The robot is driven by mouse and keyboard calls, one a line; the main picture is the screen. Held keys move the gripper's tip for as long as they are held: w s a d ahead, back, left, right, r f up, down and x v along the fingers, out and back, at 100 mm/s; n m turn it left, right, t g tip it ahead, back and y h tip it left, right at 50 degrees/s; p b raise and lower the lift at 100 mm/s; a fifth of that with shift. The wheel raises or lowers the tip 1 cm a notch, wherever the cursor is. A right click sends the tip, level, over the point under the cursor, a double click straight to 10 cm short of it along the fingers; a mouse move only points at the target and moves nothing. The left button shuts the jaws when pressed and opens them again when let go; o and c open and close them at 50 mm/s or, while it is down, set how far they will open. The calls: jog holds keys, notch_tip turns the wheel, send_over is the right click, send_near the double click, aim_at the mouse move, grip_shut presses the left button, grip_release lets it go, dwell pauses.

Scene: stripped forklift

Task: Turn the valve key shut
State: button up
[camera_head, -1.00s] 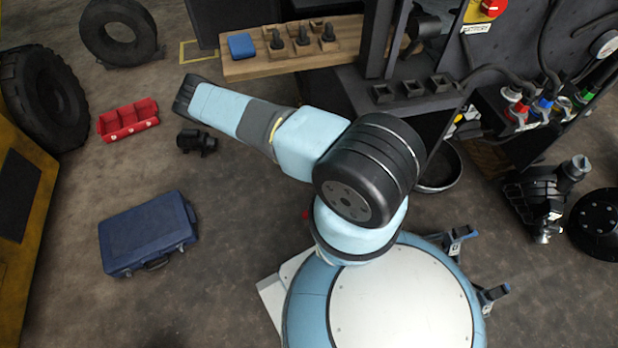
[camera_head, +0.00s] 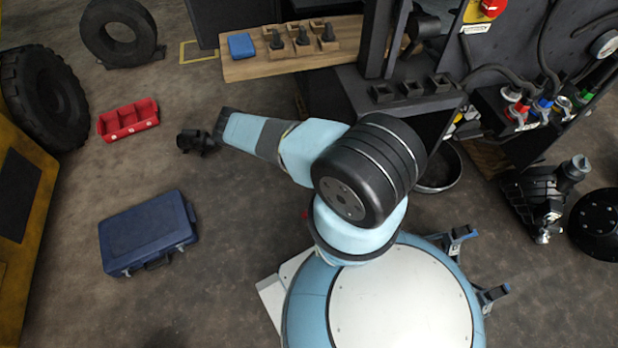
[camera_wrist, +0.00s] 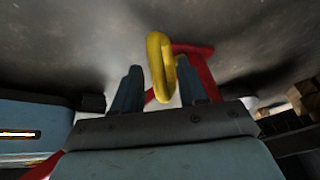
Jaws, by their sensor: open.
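In the wrist view, a yellow loop-shaped handle (camera_wrist: 155,62) stands upright in the gap between the fingertips of my gripper (camera_wrist: 160,82). The two blue-grey fingers are apart, one to each side of the loop. I cannot tell whether either finger touches it. A red bent bar (camera_wrist: 203,72) shows behind the loop and the right finger, and more red shows lower left. I cannot tell whether the loop or the red bar is the valve key.
The head view shows a panel with hoses and red, blue and green fittings (camera_head: 545,105) at right. A wooden shelf (camera_head: 350,55) is at top.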

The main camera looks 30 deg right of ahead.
jog(key=shift+d+f, duration=0.2)
jog(key=shift+f, duration=0.25)
jog(key=shift+c, duration=0.3)
grip_shut()
